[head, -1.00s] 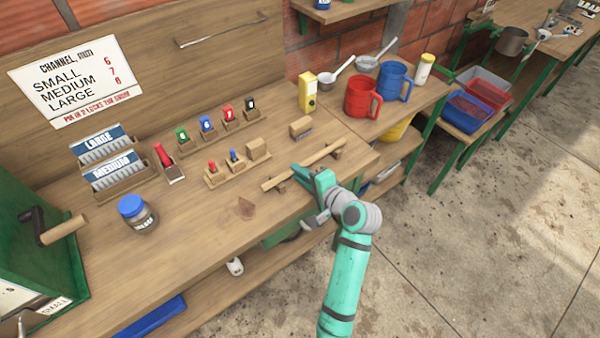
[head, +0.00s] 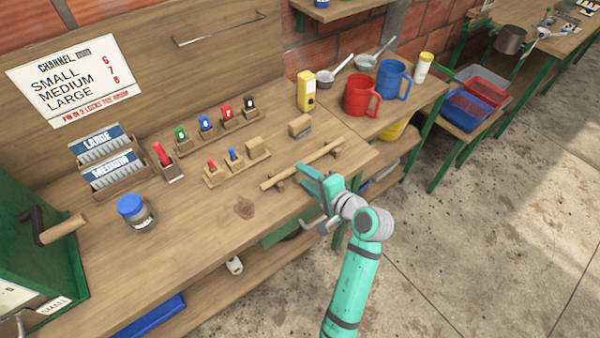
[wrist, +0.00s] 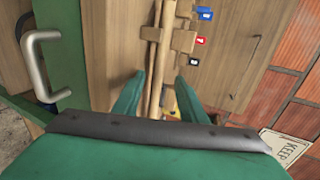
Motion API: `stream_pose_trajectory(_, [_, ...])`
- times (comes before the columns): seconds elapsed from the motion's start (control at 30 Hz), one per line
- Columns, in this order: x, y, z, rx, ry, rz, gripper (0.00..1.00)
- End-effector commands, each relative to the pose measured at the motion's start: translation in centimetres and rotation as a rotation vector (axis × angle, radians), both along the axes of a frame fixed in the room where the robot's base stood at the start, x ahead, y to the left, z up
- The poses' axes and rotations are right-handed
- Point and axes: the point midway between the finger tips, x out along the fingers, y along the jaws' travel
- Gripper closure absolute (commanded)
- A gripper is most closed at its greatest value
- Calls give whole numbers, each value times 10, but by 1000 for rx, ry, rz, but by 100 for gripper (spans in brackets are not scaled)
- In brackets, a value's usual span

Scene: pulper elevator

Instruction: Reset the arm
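My gripper (head: 318,181) is over the front edge of the wooden bench in the head view, at the end of my teal arm. In the wrist view my gripper (wrist: 160,95) shows two green fingers set apart, with nothing held between them. A thin wooden stick (head: 300,166) lies on small wooden rests on the bench, just beyond the fingers. The stick also shows in the wrist view (wrist: 155,60), in line with the gap between the fingers. I cannot tell how far the fingertips are from it.
Several colored pegs (head: 207,124) stand in wooden holders. A red mug (head: 360,96) and a blue mug (head: 396,80) stand at the back right. A blue-lidded jar (head: 135,212) stands at the left. A metal handle (wrist: 45,65) is close in the wrist view. Floor at right is clear.

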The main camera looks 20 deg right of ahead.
Motion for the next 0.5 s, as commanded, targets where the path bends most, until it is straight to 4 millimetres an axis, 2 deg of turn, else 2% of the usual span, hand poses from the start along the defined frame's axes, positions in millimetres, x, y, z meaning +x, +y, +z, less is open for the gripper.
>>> stream_pose_trajectory(0.2, [-36,-14,15,0,-2,-3,62])
stream_pose_trajectory(0.5, [-62,-23,25,-1,-2,-2,62])
